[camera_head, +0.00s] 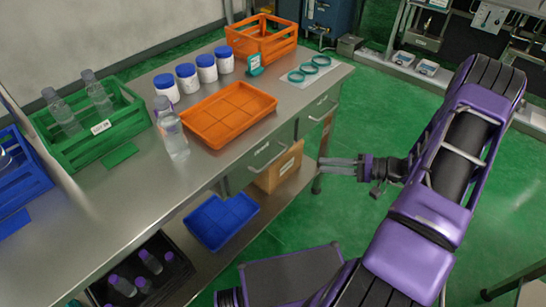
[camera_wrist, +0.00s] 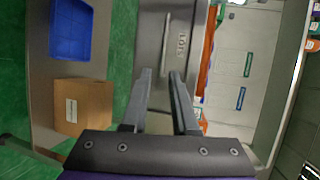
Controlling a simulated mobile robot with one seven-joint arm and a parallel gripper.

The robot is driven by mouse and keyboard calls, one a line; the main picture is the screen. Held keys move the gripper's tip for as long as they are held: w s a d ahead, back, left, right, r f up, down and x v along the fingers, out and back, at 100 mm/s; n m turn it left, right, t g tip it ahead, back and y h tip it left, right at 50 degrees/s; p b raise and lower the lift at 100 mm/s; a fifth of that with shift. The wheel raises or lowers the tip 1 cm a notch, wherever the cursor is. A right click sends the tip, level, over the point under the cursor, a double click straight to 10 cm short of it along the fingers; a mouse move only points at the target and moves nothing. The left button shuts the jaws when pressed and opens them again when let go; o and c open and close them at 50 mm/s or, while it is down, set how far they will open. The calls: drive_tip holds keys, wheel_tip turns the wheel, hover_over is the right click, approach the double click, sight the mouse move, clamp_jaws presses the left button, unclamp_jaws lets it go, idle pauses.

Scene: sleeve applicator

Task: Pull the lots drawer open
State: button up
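The lots drawer (camera_wrist: 151,28) is a grey metal front with a bar handle (camera_wrist: 167,40) and a label reading LOTS in the wrist view. It looks shut. In the head view the table front has two drawers, a left one (camera_head: 240,179) and a right one (camera_head: 305,125), both looking shut; their labels are not readable there. My gripper (camera_head: 322,165) is in front of the table, near its right leg, with its fingers pointing left. In the wrist view the fingers (camera_wrist: 160,72) are apart, with nothing between them, and the handle lies beyond their tips.
An orange tray (camera_head: 193,123), a clear bottle (camera_head: 174,140), several white jars and an orange crate (camera_head: 262,47) stand on the tabletop. A cardboard box (camera_head: 268,182) and blue tray (camera_head: 203,239) are on the lower shelf. The green floor right of the table is clear.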

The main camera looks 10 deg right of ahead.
approach(274, 158)
drive_tip(key=x, duration=1)
drive_tip(key=shift+f+p, duration=0.3)
clamp_jaws()
idle(1.0)
